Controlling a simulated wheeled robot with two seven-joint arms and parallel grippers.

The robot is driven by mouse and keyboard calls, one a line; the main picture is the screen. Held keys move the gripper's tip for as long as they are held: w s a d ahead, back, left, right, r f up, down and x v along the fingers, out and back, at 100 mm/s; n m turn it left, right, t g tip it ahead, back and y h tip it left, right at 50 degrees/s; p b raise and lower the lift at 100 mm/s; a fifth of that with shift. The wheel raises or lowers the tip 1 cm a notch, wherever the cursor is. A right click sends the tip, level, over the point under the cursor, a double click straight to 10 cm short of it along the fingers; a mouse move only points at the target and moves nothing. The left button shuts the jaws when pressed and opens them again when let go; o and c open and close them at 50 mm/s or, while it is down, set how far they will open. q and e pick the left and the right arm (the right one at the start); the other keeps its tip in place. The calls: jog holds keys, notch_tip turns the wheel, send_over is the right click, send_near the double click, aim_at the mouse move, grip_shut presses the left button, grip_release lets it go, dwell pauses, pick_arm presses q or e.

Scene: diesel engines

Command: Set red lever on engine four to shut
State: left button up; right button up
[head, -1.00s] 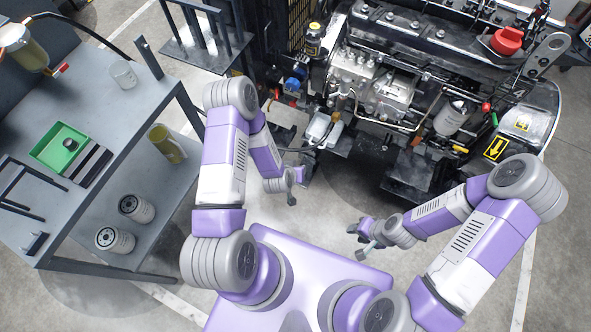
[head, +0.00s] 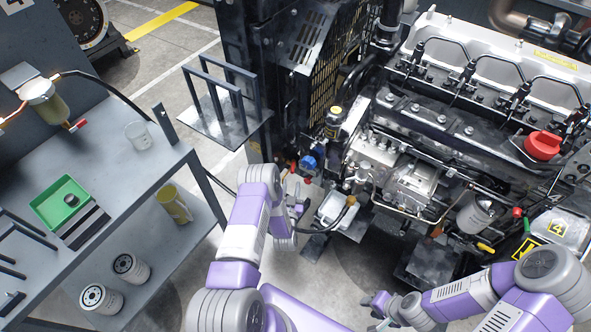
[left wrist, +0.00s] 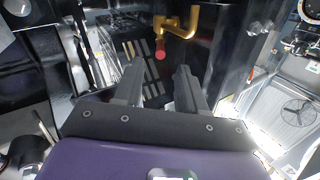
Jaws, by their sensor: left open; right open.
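Engine four (head: 430,150) stands at the back right, with a yellow "4" label (head: 557,228) on its right end. Small red parts (head: 307,180) show at its lower left, beside a blue part; I cannot tell there which is the lever. In the left wrist view, a brass pipe fitting (left wrist: 178,27) has a red-tipped piece (left wrist: 160,55) hanging below it. My left gripper (left wrist: 160,77) is open, its fingers pointing toward the red tip, apparently without contact. In the head view my left gripper (head: 298,209) is beside the engine's left front. My right gripper (head: 376,301) is open and empty, low in front of the engine.
A grey workbench (head: 110,165) at left holds a green tray (head: 50,207), a glass beaker (head: 140,134) and a filter with a red handle (head: 78,125). Oil filters (head: 130,268) sit on its lower shelf. A red cap (head: 542,145) tops the engine.

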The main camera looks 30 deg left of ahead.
aim_at(292, 172)
pick_arm(q)
jog(key=b+x, duration=0.2)
jog(key=x, duration=0.5)
jog(key=shift+s, duration=0.1)
jog(key=shift+r, duration=0.1)
grip_shut()
